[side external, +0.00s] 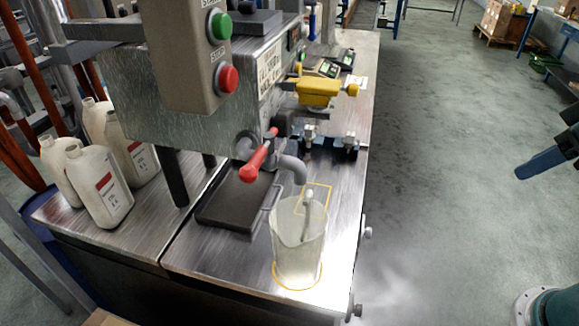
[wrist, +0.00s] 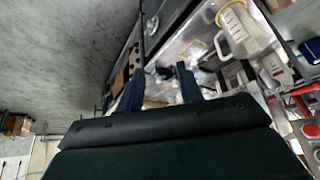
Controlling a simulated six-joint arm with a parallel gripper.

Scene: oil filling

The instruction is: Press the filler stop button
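The filler's grey control box (side external: 183,55) hangs at the upper left of the side view. It carries a green button (side external: 219,26) above and a red button (side external: 228,79) below; the labels are hard to read. In the wrist view the red button (wrist: 309,130) is at the right edge, with the green one (wrist: 317,154) partly cut off. My gripper (wrist: 160,70) is open, its two dark fingers apart with nothing held between them. In the side view, a dark blue finger (side external: 541,164) shows at the right edge, well away from the buttons.
White bottles (side external: 100,187) stand at left. A yellow valve (side external: 318,92) and scales (side external: 322,68) are farther back. The floor at right is open.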

